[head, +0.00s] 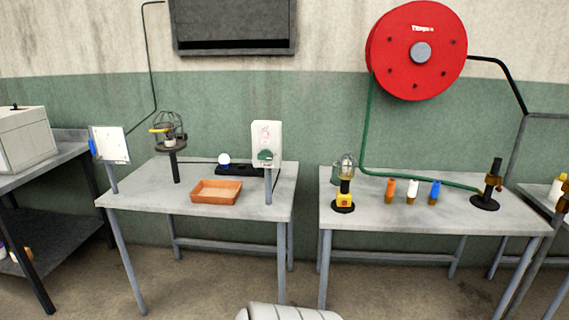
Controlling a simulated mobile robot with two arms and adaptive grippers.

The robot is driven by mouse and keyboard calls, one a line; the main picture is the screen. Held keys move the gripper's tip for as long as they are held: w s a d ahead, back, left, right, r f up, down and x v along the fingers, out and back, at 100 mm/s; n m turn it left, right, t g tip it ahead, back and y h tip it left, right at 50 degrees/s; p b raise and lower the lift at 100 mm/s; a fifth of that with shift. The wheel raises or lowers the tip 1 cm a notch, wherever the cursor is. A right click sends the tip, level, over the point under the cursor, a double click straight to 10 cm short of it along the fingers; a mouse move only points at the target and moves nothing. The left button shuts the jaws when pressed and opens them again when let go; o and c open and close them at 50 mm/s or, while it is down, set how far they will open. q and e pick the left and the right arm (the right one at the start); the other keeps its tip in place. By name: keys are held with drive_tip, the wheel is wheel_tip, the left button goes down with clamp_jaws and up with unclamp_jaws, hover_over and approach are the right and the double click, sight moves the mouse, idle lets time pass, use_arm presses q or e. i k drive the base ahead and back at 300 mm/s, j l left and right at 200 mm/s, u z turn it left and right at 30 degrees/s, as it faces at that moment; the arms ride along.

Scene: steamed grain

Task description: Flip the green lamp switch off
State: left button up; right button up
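Neither of my grippers is in view. A white upright panel (266,133) stands on a post at the right side of the left table. It carries a small dark green part (265,155) near its lower edge, which may be a switch. Its position, on or off, is too small to tell.
An orange tray (216,191) lies on the left table (140,196). A caged burner stand (171,144) and a tilted white board (109,144) stand left of it. Orange, white and blue cylinders (412,191) stand on the right table (460,220). A gap separates the two tables.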

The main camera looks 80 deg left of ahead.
sight(266, 155)
drive_tip(key=u, duration=3.1)
